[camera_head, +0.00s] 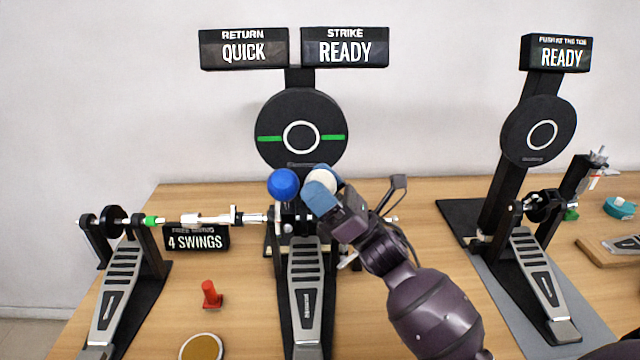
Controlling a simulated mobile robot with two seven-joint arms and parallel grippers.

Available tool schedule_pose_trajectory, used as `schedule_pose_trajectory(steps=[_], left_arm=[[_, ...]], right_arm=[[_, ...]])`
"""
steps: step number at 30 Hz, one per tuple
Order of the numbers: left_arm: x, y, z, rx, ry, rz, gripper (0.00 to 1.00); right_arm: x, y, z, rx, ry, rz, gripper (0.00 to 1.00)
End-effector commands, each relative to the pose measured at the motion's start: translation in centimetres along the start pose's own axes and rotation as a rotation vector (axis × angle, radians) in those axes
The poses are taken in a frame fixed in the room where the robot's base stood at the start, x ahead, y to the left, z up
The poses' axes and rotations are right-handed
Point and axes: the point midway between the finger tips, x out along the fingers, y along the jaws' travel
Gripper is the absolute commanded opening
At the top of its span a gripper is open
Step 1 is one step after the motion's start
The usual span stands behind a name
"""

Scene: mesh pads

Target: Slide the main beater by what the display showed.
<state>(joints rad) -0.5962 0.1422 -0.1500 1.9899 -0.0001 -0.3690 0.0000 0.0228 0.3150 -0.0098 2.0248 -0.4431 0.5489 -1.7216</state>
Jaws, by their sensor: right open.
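A two-pedal unit stands on the wooden table. Its middle pedal (306,275) carries a blue round beater (283,184) and a cream round beater (321,181) side by side in front of a black round pad (301,103). My right gripper (323,187), with blue fingertips, is open around the cream beater; its arm hides part of the stem and hub. The displays above the pad read RETURN QUICK (244,50) and STRIKE READY (345,48). A small display (196,239) reads 4 SWINGS. My left gripper is not in view.
A linked left pedal (121,280) stands at the left. A separate pedal (540,275) with its own pad (539,131) and a READY display (556,54) stands at the right. A red peg (211,294) and a round disc (201,347) lie in front.

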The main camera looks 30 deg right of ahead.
Motion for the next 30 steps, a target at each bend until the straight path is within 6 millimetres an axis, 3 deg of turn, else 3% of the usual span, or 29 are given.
schedule_pose_trajectory(steps=[8, 21, 30], left_arm=[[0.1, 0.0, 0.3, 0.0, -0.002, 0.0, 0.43], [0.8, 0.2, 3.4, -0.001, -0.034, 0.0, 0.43], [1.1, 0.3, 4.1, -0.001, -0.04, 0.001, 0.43]], right_arm=[[-0.9, -0.1, -0.1, -0.003, 0.001, -0.003, 0.81], [-8.4, -0.1, -0.2, 0.0, 0.002, -0.005, 0.81], [-10.7, 0.0, 0.0, -0.001, 0.0, -0.001, 0.81]])
